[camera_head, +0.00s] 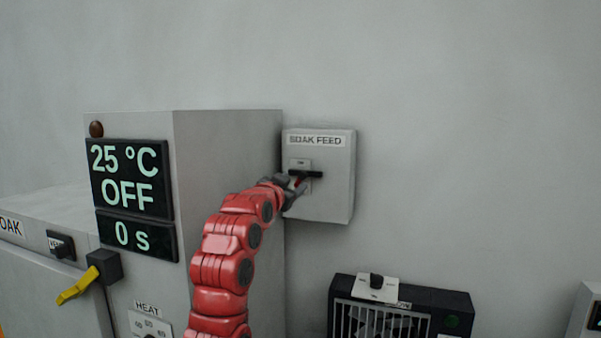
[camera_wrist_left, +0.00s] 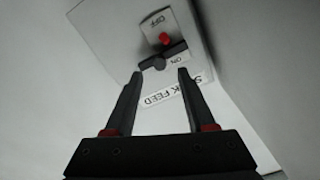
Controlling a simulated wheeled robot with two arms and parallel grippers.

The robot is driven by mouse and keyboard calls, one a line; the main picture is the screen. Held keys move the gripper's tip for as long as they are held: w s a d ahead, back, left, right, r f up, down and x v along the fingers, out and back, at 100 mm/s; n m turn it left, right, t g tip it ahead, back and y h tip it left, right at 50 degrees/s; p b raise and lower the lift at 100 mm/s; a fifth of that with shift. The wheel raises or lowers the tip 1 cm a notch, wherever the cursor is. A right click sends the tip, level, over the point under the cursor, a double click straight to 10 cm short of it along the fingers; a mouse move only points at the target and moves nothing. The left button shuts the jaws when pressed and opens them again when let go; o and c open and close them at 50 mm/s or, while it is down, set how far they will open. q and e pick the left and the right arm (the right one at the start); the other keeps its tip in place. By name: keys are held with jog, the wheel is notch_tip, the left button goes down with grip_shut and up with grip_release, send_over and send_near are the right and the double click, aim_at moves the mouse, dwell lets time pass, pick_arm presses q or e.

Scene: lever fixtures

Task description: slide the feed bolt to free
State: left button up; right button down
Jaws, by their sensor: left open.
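The light grey box labelled SOAK FEED (camera_head: 335,190) is fixed to the wall. On its front is a dark bar-shaped handle (camera_head: 310,173), which I take to be the feed bolt. In the left wrist view the box appears upside down; the dark handle (camera_wrist_left: 174,52) lies by the ON mark, and a red knob (camera_wrist_left: 165,38) sits between it and the OFF mark. My left gripper (camera_head: 293,187) is at the box front. Its open fingers (camera_wrist_left: 161,72) point at the handle, with its rounded end between the tips; contact cannot be told. My right gripper is out of view.
A large grey cabinet (camera_head: 228,150) with a display reading 25 °C, OFF and 0 s stands left of the box. A yellow lever (camera_head: 77,287) juts from its lower left. A black slatted unit (camera_head: 400,310) is below right. The wall to the right is clear.

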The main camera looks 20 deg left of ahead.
aim_at(302, 177)
pick_arm(q)
jog(key=w+p, duration=0.1)
jog(key=w, duration=0.3)
jog(key=shift+w+d+r+p, duration=0.1)
jog(key=shift+w+d+p, duration=0.05)
jog(key=shift+w+p, duration=0.15)
jog(key=shift+w, duration=0.8)
grip_shut()
dwell(0.7)
